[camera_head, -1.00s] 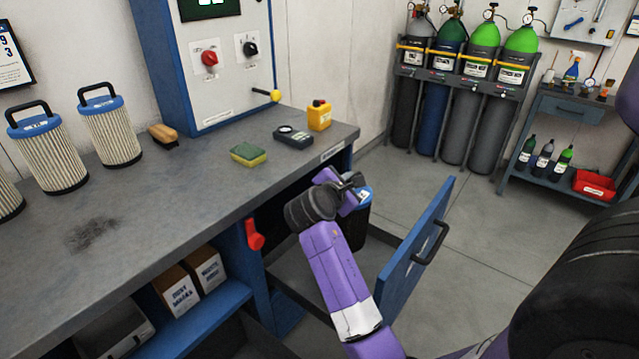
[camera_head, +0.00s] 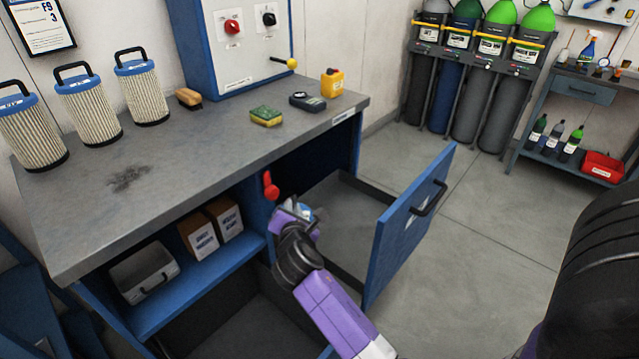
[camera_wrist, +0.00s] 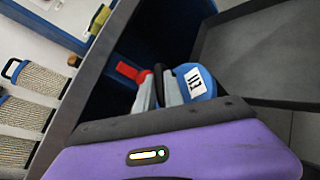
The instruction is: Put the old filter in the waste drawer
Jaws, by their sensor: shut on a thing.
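My gripper (camera_head: 298,213) is shut on the handle of a filter with a blue cap (camera_head: 306,211). In the wrist view the grey fingers of my gripper (camera_wrist: 160,90) close on the black handle, beside the blue cap (camera_wrist: 196,82) with its white label. The filter's body is hidden behind my gripper and wrist. An open drawer with a blue front (camera_head: 412,228) extends from the right end of the bench, its grey inside bare where it shows. It also shows in the wrist view (camera_wrist: 262,50). The filter is near the drawer's left side; I cannot tell whether it is inside.
Several blue-capped filters (camera_head: 88,105) stand on the bench (camera_head: 190,158). A red handle (camera_head: 270,186) sits by the drawer opening. Floor right of the drawer is clear.

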